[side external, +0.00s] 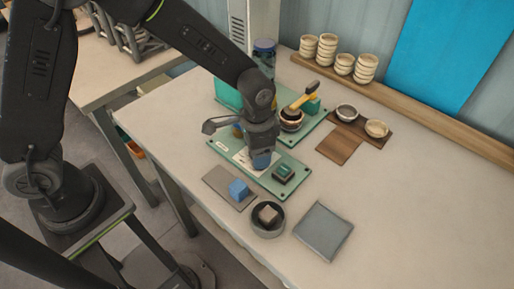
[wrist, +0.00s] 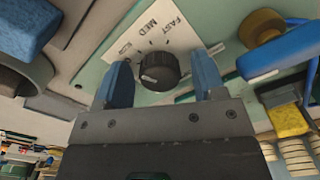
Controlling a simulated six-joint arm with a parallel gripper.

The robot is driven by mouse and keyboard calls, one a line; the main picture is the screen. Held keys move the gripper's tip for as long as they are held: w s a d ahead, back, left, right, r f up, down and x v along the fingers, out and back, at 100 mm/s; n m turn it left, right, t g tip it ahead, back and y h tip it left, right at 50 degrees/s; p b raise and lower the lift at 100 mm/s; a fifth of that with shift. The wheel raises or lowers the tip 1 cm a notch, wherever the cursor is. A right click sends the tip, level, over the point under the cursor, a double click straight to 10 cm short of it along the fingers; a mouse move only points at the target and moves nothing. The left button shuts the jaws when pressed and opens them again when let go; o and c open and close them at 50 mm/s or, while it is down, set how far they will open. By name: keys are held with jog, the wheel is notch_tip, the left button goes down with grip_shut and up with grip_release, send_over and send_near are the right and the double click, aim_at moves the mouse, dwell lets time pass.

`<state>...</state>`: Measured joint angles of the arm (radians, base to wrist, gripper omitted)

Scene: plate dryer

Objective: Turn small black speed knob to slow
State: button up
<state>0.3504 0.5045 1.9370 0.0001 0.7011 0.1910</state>
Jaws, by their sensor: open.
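The small black speed knob (wrist: 158,72) sits on a white label plate (wrist: 185,38) on the pale green panel. The plate reads FAST and MED; a third marking at its left end is too small to read surely. I cannot tell where the knob points. My gripper (wrist: 161,78) is open, with one blue finger on each side of the knob and a visible gap to each. In the side external view, my gripper (side external: 262,160) points down low over the green panel (side external: 290,188) and hides the knob.
A blue block (side external: 238,189) on a grey plate, a round dish (side external: 267,222) with a brown block, and a grey tray (side external: 323,232) lie in front. A dark square button (side external: 284,172) is to the right. Bowls (side external: 376,128) and a yellow-handled tool (side external: 304,95) stand behind. The right tabletop is clear.

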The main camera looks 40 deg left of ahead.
notch_tip(320, 180, up, 14)
dwell(0.6)
jog(key=s+a+r+n+t, duration=0.2)
jog(key=s+a+r+n, duration=0.1)
jog(key=s+a, duration=0.4)
jog(key=s+a+r+n+t, duration=0.3)
jog(key=s+a, duration=0.3)
jog(key=s, duration=0.3)
jog(key=shift+s+a+r+t, duration=0.15)
jog(key=shift+a+r+t, duration=0.05)
jog(key=shift+a+t, duration=0.15)
dwell(1.0)
